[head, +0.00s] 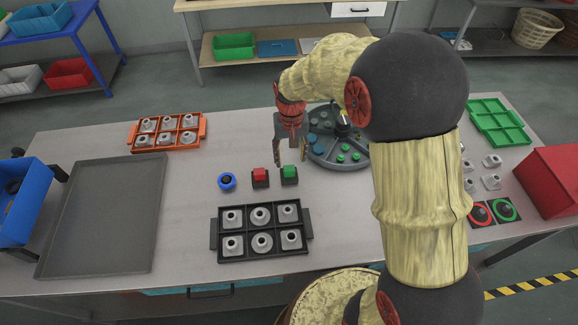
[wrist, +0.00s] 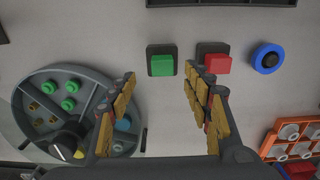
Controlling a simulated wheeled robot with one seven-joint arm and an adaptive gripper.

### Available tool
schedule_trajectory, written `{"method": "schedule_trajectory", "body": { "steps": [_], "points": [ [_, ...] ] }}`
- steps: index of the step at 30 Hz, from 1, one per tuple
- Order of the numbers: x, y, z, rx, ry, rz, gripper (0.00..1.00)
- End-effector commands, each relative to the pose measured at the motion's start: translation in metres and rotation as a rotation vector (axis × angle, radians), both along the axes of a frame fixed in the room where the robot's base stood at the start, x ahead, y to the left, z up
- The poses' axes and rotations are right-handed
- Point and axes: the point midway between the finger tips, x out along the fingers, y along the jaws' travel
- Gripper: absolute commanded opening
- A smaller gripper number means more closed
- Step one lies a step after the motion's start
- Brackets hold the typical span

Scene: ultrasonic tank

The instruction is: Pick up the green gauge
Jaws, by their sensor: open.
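The green gauge (head: 289,172) is a small green block on a dark square base, standing on the table right of a similar red block. It also shows in the wrist view (wrist: 164,67), upper middle, unobstructed. My gripper (head: 290,160) is open with nothing between its fingers, and hangs pointing down above the table close to the green gauge. In the wrist view my gripper (wrist: 168,85) has its fingers spread wide, and the green gauge appears just beyond the fingertips, between their lines. It is not touched by the fingers there.
The red block (head: 260,175) stands close left of the green gauge, with a blue ring (head: 227,181) beyond it. A round grey tray (head: 323,151) with green and blue pieces is behind right. A black fixture (head: 262,251) is in front. Bare table lies between.

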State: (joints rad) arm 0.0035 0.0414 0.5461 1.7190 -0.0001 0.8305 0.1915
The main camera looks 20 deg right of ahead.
Motion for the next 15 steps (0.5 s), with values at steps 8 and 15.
{"method": "schedule_trajectory", "body": {
  "steps": [8,15],
  "points": [
    [0.001,0.0,-0.029,0.0,0.007,-0.002,0.5],
    [0.0,0.003,-0.05,0.0,0.008,-0.001,0.5]
  ]
}}
